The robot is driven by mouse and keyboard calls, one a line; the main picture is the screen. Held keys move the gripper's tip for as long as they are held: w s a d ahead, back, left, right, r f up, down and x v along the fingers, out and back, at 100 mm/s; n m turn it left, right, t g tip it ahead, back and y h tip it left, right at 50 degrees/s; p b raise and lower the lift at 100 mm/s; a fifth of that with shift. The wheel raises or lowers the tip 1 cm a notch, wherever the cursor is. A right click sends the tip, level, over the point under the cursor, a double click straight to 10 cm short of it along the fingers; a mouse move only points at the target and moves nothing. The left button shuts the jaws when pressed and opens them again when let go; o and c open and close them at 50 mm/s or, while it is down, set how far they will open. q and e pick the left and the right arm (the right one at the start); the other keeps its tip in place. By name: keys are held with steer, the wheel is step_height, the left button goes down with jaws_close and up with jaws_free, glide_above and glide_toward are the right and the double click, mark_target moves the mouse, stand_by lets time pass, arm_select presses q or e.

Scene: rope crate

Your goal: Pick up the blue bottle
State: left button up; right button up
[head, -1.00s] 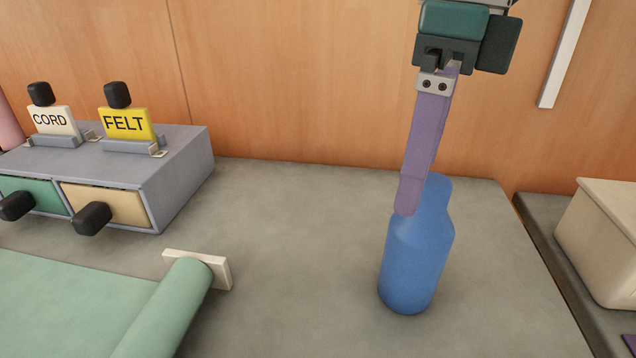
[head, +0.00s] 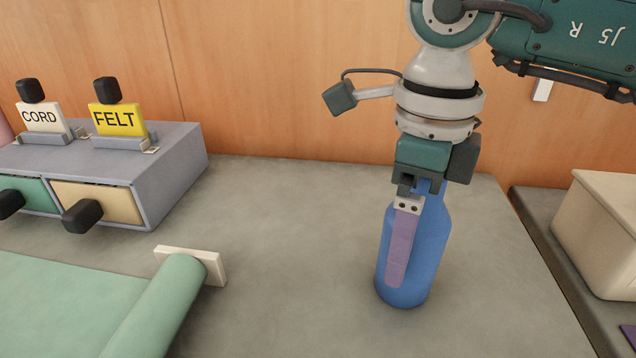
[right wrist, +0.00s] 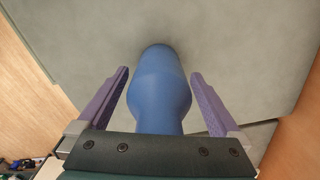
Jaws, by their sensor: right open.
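The blue bottle (head: 430,248) stands upright on the grey tabletop, right of centre in the head view. My right gripper (head: 396,285) is lowered over it from above, with one purple finger showing in front of the bottle. In the right wrist view the bottle (right wrist: 160,92) lies between the two open purple fingers of the right gripper (right wrist: 160,78), with a gap on both sides. The far finger is hidden in the head view. My left gripper is not in view.
A grey drawer unit (head: 180,165) with CORD and FELT labels stands at the left. A green roll (head: 160,305) with a pale end plate (head: 212,268) lies front left. A beige box (head: 600,235) is at the right. The tabletop between roll and bottle is clear.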

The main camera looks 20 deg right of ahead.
steer(key=shift+c, duration=0.2)
jaws_close()
stand_by(0.5)
step_height(320, 180, up, 20)
steer(key=p, duration=0.3)
